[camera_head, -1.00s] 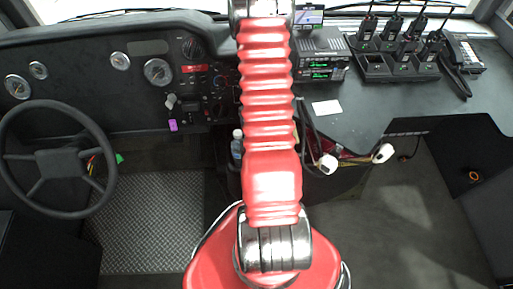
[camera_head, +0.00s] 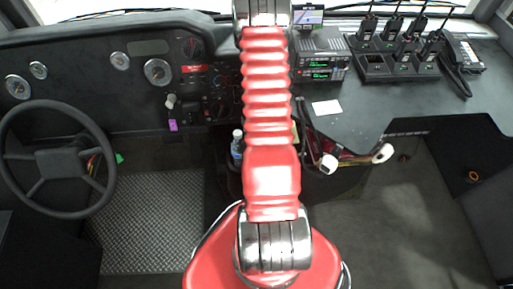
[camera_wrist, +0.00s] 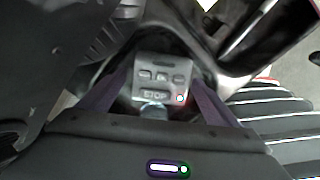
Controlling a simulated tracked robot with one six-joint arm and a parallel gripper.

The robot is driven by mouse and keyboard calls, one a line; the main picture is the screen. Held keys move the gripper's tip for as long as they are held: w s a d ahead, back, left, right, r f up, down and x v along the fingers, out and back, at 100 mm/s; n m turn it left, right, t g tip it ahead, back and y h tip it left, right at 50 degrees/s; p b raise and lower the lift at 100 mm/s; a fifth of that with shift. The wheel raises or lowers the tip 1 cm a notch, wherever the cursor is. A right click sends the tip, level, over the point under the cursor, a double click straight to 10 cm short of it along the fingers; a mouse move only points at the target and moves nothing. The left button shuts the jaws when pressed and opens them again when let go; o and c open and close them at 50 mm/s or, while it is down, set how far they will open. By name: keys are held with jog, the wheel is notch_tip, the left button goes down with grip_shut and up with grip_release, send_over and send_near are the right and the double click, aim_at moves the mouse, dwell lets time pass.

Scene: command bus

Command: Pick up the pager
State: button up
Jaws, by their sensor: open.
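I cannot pick out the pager with certainty in either view. In the wrist view a small grey device (camera_wrist: 157,82) with several buttons, a "STOP" label and a small red and blue light shows between my fingers. I cannot tell whether it is the pager or part of my own body. My gripper (camera_wrist: 158,70) is open, one dark purplish finger on each side of that device; contact cannot be made out. In the head view my red arm rises through the middle, and my gripper is out of sight.
A black desk (camera_head: 345,125) at the right carries radios (camera_head: 322,68), a charger rack with handheld radios (camera_head: 400,68), a telephone (camera_head: 465,55) and a white card (camera_head: 326,107). A steering wheel (camera_head: 45,157) stands left. A bottle (camera_head: 237,147) is beside my arm. Floor shows at the right.

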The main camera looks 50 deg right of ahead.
jog(key=shift+f, duration=0.2)
jog(key=shift+c, duration=0.3)
jog(key=c, duration=1.3)
jog(key=shift+r, duration=0.2)
notch_tip(320, 180, up, 18)
jog(key=shift+f, duration=0.15)
dwell(0.3)
dwell(0.4)
